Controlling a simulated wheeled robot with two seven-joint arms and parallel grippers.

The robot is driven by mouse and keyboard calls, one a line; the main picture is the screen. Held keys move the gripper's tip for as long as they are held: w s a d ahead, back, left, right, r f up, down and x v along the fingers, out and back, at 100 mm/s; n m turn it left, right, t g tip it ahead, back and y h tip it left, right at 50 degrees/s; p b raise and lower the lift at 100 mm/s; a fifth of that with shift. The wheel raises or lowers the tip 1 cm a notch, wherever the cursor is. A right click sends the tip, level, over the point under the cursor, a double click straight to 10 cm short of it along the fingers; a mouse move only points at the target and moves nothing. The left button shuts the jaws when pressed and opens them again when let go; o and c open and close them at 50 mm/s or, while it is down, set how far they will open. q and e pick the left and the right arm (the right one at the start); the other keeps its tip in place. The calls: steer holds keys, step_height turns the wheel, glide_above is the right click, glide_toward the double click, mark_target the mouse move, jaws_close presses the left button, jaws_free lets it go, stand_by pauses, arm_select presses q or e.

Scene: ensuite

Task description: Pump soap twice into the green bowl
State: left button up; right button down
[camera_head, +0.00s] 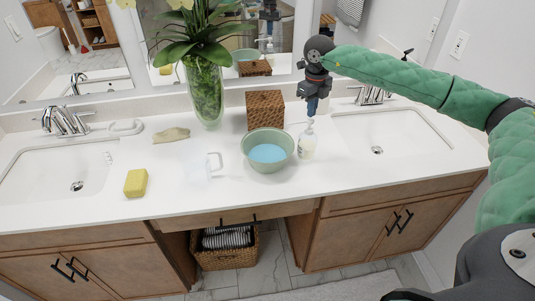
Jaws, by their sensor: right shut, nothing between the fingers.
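The green bowl (250,151) stands on the white counter between the two sinks, with light blue liquid in it. My right gripper (311,108) points down directly over the bottle's pump head and is shut. The pump head is mostly hidden by the gripper, and I cannot tell whether they touch. My left gripper is not in view.
A brown woven box (265,110) stands behind the bowl. A glass vase (204,92) with a plant is at the back. A clear mug (203,166), a yellow sponge (136,183) and a folded cloth (171,134) lie left of the bowl. Sinks lie at both sides.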

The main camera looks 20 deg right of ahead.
steer(key=shift+r, duration=0.15)
step_height(320, 180, up, 6)
steer(key=shift+f+p, duration=0.1)
steer(key=shift+p, duration=0.5)
steer(key=shift+f, duration=0.1)
